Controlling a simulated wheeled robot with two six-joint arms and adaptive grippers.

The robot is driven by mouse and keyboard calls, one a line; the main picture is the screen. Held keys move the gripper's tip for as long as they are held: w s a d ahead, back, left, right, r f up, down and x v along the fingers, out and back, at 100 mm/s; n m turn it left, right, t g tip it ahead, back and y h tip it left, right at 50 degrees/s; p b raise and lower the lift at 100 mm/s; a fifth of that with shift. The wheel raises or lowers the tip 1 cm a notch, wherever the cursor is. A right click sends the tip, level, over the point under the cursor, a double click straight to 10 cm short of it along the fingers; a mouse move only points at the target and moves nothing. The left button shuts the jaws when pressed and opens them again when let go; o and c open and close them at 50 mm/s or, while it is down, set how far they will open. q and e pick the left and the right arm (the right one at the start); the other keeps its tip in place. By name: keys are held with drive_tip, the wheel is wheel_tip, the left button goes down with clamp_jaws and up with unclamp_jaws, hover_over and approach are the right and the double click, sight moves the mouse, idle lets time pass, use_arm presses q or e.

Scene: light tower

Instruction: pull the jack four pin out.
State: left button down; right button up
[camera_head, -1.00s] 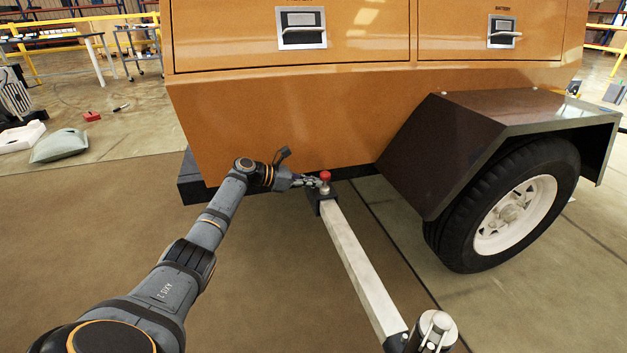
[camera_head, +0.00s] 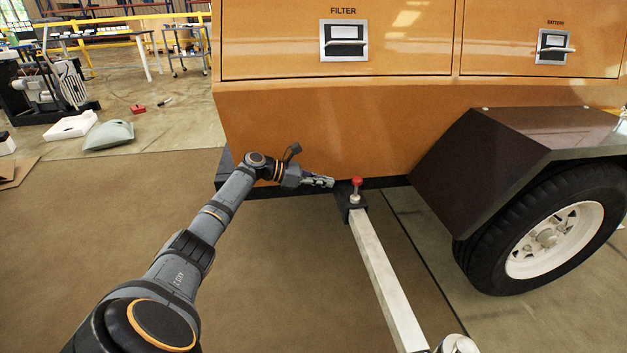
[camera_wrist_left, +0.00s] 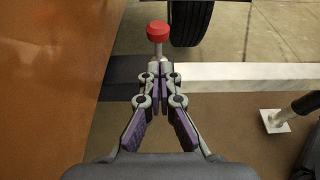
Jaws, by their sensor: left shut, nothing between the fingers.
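The jack pin has a red knob (camera_head: 356,181) on a short metal stem and stands upright at the inner end of the pale outrigger beam (camera_head: 378,270), by the trailer's lower edge. The pin's red knob also shows in the left wrist view (camera_wrist_left: 157,31), just beyond the fingertips. My left gripper (camera_head: 332,182) is shut and empty, pointing at the pin from its left, with a small gap in the head view. In the left wrist view its fingers (camera_wrist_left: 160,68) meet just below the knob. My right gripper is not in view.
The orange trailer body (camera_head: 300,125) rises close behind the gripper. The dark fender (camera_head: 490,150) and wheel (camera_head: 545,235) stand to the right. A jack leg with a pale foot (camera_wrist_left: 274,121) shows in the left wrist view. The floor left of the beam is clear.

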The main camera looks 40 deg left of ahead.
use_arm(q)
drive_tip(key=v, duration=0.5)
idle(0.4)
